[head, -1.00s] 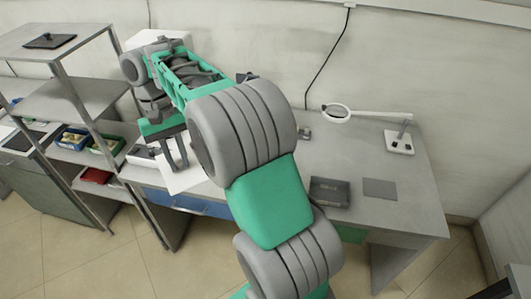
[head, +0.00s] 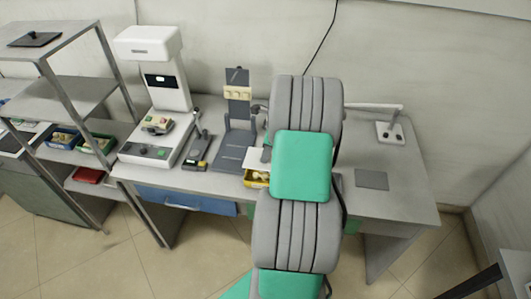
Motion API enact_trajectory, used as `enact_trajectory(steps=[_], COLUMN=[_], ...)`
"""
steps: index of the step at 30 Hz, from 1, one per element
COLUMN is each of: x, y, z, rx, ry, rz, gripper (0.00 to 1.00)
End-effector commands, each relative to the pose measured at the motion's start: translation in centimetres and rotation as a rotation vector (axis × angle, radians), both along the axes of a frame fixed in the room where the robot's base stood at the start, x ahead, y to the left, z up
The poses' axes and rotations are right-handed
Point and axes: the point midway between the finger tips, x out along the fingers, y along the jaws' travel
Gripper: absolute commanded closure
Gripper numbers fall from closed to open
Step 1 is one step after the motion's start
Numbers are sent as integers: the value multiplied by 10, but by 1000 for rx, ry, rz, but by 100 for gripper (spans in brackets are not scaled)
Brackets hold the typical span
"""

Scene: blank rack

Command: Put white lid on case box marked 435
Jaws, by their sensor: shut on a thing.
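A yellow box (head: 257,180) with small contents sits just below the lid in the picture, partly behind my arm. No marking 435 is readable. The dark grey box on the bench is hidden behind my arm.
A grey flat pad (head: 372,180) and lamp base (head: 389,133) lie right. Shelves (head: 85,90) stand left.

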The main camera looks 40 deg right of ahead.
Motion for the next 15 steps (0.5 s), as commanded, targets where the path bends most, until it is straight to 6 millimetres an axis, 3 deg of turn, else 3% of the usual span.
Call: enact_trajectory(steps=[12,15], x=[2,2], y=[2,2], z=[4,-11], rx=[1,1], ry=[-3,-3], rz=[6,7], gripper=[100,100])
